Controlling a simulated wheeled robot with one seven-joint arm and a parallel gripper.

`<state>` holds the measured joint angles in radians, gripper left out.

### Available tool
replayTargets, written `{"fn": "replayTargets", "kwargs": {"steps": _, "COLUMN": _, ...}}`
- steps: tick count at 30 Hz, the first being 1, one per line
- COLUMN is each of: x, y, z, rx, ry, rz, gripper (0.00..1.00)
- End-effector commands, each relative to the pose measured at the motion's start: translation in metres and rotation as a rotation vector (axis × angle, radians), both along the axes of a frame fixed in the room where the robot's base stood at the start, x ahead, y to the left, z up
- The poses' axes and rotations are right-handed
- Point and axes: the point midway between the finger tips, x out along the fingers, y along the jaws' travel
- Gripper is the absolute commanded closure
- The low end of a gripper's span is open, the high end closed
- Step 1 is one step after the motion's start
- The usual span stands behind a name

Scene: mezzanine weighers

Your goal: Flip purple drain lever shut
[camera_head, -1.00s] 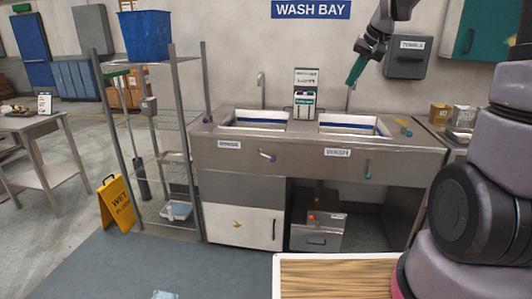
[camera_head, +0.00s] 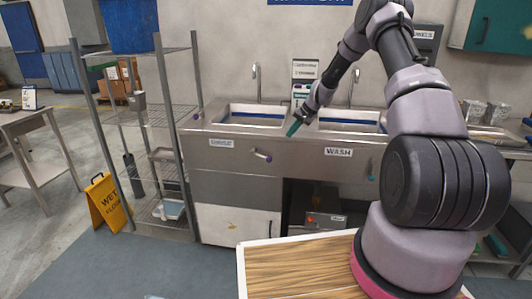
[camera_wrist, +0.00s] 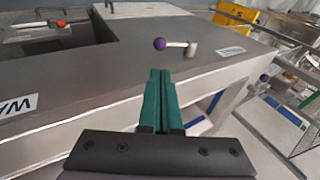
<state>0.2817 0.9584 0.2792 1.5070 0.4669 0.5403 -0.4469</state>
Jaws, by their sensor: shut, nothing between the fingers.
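The purple drain lever (camera_head: 261,155) is on the front panel of the steel sink unit, below the left basin. In the wrist view its purple knob (camera_wrist: 160,44) is at the left end of a short pale arm, with the pale pivot (camera_wrist: 192,49) at the right. My gripper (camera_head: 291,129) has teal fingers and is in front of the sink unit, up and to the right of the lever. In the wrist view my gripper (camera_wrist: 160,75) is shut and empty, its tips pointing toward the lever and apart from it.
A wire shelf rack (camera_head: 157,120) stands left of the sink, with a yellow wet-floor sign (camera_head: 108,203) by it. A teal lever (camera_head: 371,178) is further right on the panel. A wood-topped surface (camera_head: 290,270) lies in front. Floor left of it is clear.

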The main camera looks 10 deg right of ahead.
Motion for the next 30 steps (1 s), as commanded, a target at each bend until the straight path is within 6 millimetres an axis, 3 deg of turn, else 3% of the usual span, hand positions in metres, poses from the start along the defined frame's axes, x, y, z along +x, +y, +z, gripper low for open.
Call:
{"fn": "replayTargets", "kwargs": {"steps": 4, "x": 0.004, "y": -0.003, "z": -0.016, "rx": 0.009, "ry": 0.003, "rz": -0.008, "gripper": 1.0}}
{"fn": "replayTargets", "kwargs": {"steps": 19, "x": 0.006, "y": 0.003, "z": -0.026, "rx": 0.011, "ry": 0.006, "rz": -0.008, "gripper": 1.0}}
{"fn": "replayTargets", "kwargs": {"steps": 30, "x": 0.031, "y": 0.034, "z": -0.088, "rx": 0.009, "ry": 0.006, "rz": -0.006, "gripper": 1.0}}
